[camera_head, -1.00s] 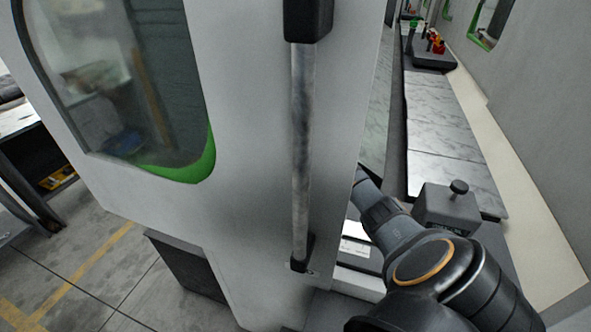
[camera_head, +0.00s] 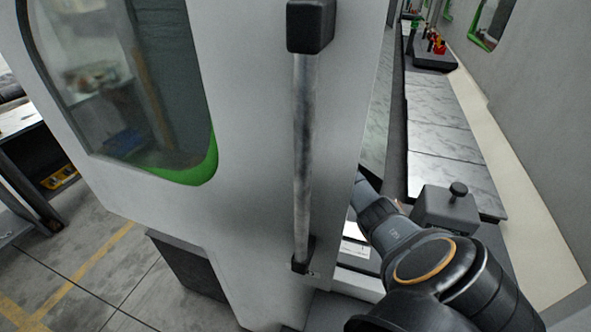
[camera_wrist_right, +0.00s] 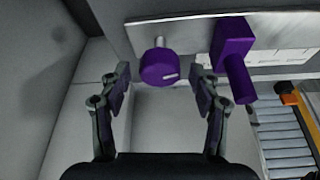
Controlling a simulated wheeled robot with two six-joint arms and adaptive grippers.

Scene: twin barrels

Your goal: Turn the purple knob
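The purple knob (camera_wrist_right: 160,68) is a round purple piece on a short metal stem, seen in the right wrist view at the top middle. My right gripper (camera_wrist_right: 159,80) is open, with one finger on each side of the knob and a gap to each. A second purple part (camera_wrist_right: 232,62), blocky with a cylinder hanging from it, is just right of the right finger. In the head view my right arm reaches behind the edge of the machine door, which hides its gripper. My left gripper is not in view.
A large pale machine door (camera_head: 245,130) with a vertical metal handle (camera_head: 304,150) fills the middle of the head view. A grey block with a black knob (camera_head: 446,208) stands right of my arm. The wrist view shows a roller conveyor (camera_wrist_right: 283,140) at lower right.

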